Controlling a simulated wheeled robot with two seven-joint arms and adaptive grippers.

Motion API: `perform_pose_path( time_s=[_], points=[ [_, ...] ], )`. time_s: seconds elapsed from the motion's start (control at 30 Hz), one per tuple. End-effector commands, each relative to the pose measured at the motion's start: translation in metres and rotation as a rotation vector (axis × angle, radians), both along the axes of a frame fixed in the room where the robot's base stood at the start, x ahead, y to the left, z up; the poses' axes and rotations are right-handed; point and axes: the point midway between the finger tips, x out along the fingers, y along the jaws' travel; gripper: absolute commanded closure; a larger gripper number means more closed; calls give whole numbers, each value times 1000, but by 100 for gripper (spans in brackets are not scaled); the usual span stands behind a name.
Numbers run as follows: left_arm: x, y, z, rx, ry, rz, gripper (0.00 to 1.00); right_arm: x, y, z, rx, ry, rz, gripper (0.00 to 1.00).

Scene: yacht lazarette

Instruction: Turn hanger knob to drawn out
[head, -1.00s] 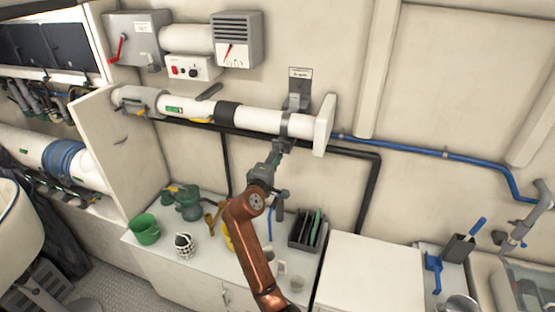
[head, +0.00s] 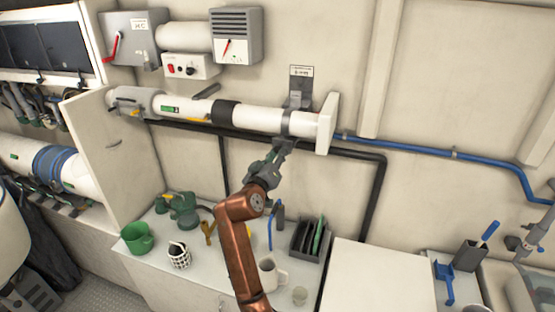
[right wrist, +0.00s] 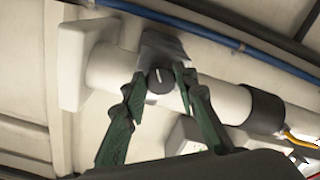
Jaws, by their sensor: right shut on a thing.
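The hanger knob (right wrist: 160,80) is a round black knob with a white pointer line, on the grey hanger bracket (right wrist: 165,47) around the white pipe in the right wrist view. In the head view the bracket (head: 299,98) shows below a small label, and my gripper hides the knob. My right gripper (head: 284,145) reaches up to the bracket's underside. Its green fingers (right wrist: 161,78) stand on both sides of the knob and are shut on it. My left gripper is not in view.
The white pipe (head: 262,118) runs along the wall and ends in a white end plate (head: 327,123). A black pipe (head: 374,195) and a blue pipe (head: 440,154) run nearby. Below, a counter holds a green mug (head: 137,238), a white mug (head: 272,272) and a dark rack (head: 309,240).

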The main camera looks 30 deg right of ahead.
Motion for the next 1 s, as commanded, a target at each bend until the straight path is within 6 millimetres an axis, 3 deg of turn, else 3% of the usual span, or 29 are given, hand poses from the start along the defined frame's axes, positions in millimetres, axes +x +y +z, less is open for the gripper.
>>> perform_pose_path(
  time_s=[0.43, 1.0],
  points=[
    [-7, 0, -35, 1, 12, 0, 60, 2, 2, -4, 252, -289, 2, 98],
    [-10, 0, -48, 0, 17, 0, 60, 2, 2, -3, 377, -435, 1, 98]
  ],
)
